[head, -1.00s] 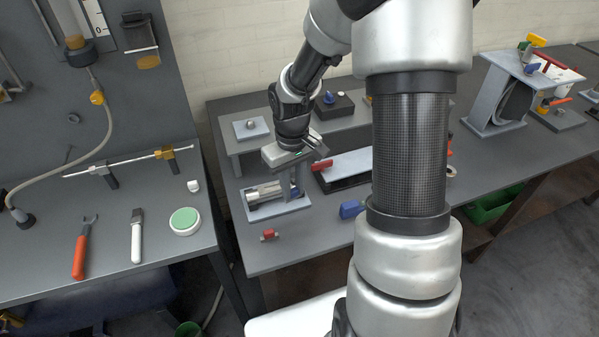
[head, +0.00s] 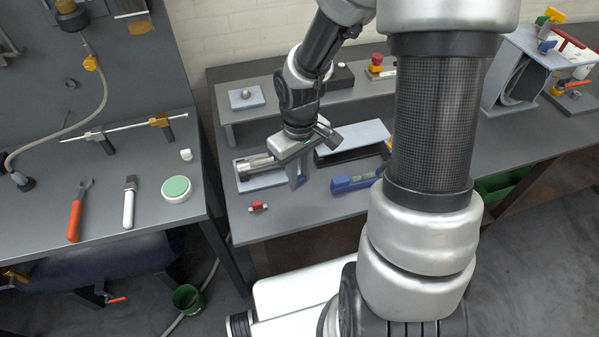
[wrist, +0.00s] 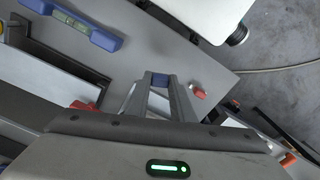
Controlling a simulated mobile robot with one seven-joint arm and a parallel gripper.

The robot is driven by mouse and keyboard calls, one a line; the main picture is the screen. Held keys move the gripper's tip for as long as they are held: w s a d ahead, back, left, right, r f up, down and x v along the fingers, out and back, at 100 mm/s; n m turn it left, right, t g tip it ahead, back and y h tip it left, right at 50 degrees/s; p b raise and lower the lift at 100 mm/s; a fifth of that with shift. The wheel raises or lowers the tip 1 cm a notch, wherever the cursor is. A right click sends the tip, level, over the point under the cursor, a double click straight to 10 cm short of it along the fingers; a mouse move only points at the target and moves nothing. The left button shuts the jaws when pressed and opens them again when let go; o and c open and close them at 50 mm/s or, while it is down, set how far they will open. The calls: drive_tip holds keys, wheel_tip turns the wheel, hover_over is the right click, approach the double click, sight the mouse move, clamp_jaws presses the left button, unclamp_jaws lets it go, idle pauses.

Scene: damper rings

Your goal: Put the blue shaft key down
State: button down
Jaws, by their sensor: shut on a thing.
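My gripper (head: 298,183) points down over the bench, just right of the metal cylinder fixture in the head view. In the head view I cannot make the key out clearly. I cannot tell whether it touches the bench top.
A cylinder fixture (head: 262,179) stands left of my gripper. A blue spirit level (head: 354,183) lies to the right, also in the wrist view (wrist: 76,25). A small red part (head: 258,206) lies front left. Bare grey bench (head: 300,218) lies in front.

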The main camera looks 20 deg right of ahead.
drive_tip(key=shift+f+b, duration=2.05)
drive_tip(key=shift+f, duration=0.45)
drive_tip(key=shift+f+b, duration=0.6)
drive_tip(key=shift+f, duration=0.15)
drive_tip(key=shift+f, duration=0.25)
drive_tip(key=c, duration=1.5)
unclamp_jaws()
drive_tip(key=shift+o, duration=0.2)
wheel_tip(320, 180, up, 17)
drive_tip(key=p, duration=0.3)
drive_tip(key=shift+r, duration=0.2)
